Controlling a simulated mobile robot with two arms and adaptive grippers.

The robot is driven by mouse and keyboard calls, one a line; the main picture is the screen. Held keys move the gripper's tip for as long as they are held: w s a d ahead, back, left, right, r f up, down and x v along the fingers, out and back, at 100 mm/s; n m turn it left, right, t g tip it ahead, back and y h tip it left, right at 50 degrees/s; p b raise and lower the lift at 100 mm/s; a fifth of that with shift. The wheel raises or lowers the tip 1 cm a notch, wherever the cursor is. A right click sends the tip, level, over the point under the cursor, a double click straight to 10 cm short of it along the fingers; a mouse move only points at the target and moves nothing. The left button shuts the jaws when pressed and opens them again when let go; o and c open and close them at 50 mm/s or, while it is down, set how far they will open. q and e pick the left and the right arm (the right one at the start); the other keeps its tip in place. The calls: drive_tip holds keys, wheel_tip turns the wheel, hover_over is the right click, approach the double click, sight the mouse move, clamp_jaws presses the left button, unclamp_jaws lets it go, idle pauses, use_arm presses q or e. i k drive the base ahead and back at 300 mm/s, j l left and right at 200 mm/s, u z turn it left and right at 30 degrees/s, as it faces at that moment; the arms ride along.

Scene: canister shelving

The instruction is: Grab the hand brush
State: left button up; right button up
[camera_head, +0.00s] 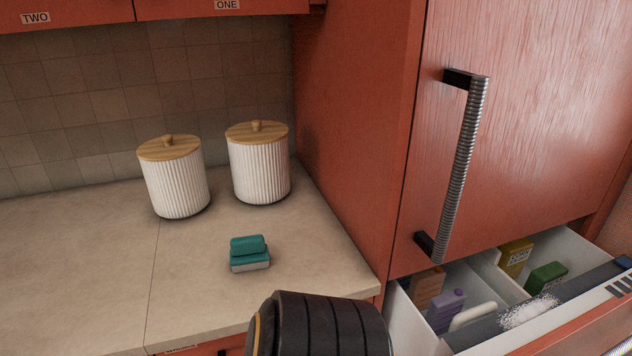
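In the head view, a piece with shaggy white bristles (528,312) lies in the open drawer (402,318) at the lower right, against its dark front side. It looks like the hand brush, but its handle cannot be made out clearly. A small teal block with a pale grey underside (249,253) lies on the counter; I cannot tell whether it is a sponge or a brush. A black ribbed part of my arm shows at the bottom middle, in front of the counter edge. Neither of my grippers' fingers is in view.
The drawer also holds a purple bottle (446,312), a white curved handle (473,316), a yellow box (514,258) and a green item (546,277). The red cabinet door's long handle (465,165) juts out above it. Two white canisters (176,184) (259,169) stand on the counter.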

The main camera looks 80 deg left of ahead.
sight(250, 251)
drive_tip(key=k+u, duration=0.2)
drive_tip(key=u, duration=2.75)
